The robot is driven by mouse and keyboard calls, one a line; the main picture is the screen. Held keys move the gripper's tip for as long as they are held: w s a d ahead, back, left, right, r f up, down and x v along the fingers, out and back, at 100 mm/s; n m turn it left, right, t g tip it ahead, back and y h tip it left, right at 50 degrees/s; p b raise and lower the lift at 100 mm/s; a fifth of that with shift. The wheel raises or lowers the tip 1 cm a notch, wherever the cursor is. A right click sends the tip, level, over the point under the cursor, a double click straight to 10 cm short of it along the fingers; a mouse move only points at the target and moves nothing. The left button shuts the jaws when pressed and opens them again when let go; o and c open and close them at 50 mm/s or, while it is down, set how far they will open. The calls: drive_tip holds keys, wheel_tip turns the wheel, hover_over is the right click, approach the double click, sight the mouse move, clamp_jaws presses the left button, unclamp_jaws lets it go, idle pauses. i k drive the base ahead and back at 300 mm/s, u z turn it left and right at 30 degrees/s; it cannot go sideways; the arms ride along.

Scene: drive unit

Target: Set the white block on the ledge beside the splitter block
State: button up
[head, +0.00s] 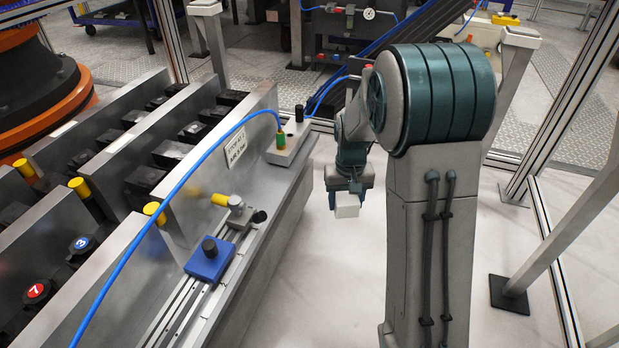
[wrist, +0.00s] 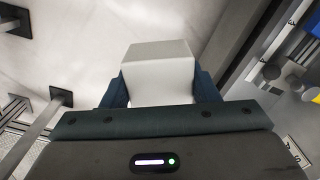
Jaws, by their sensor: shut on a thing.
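A white block (head: 347,205) hangs under my wrist, gripped by my gripper (head: 345,193). In the wrist view the white block (wrist: 158,65) sits between the two dark blue fingers of my gripper (wrist: 160,92), with clear floor beneath. The long metal ledge (head: 278,183) lies left of my gripper, apart from the block. On its far end is a pale grey block (head: 284,154) with a green hose fitting and black knob. Nearer are a small grey fitting block (head: 238,214) and a blue block (head: 209,262) with a black knob. I cannot tell surely which is the splitter block.
A blue hose (head: 178,215) arches over the machine's slanted plates. A yellow-capped peg (head: 219,200) sticks out by the ledge. A bare stretch of ledge lies between the far grey block and the small grey fitting. Frame posts (head: 566,110) stand at the right.

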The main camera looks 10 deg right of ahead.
sight(266, 184)
drive_tip(key=z, duration=0.9)
drive_tip(key=i, duration=1.55)
drive_tip(key=u, duration=1.6)
